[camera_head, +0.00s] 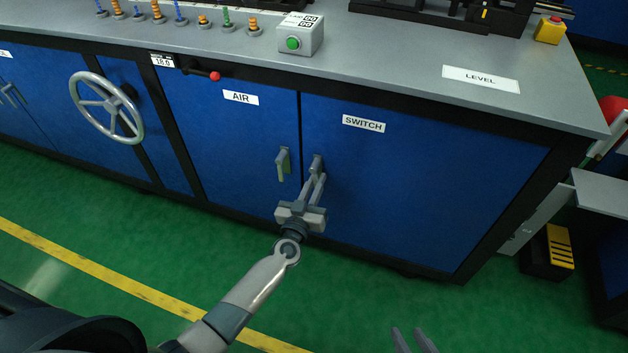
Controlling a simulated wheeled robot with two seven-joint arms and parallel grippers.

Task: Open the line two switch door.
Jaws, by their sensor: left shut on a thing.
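The blue switch door (430,190), labelled SWITCH, is the right-hand door of the cabinet front and looks shut, flush with the frame. Its grey handle (317,160) is near its left edge, partly hidden by my fingers. My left gripper (317,174) is shut on this handle, with its arm coming up from the lower left. My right gripper (413,340) shows only its two fingertips at the bottom edge. They are apart with nothing seen between them, over the green floor and away from the door.
The AIR door (235,140) with its own handle (283,163) is just left. A handwheel (106,107) and a red-knobbed lever (214,76) stick out farther left. A yellow-black step (556,252) and a side table (603,193) stand at right. The floor before the door is clear.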

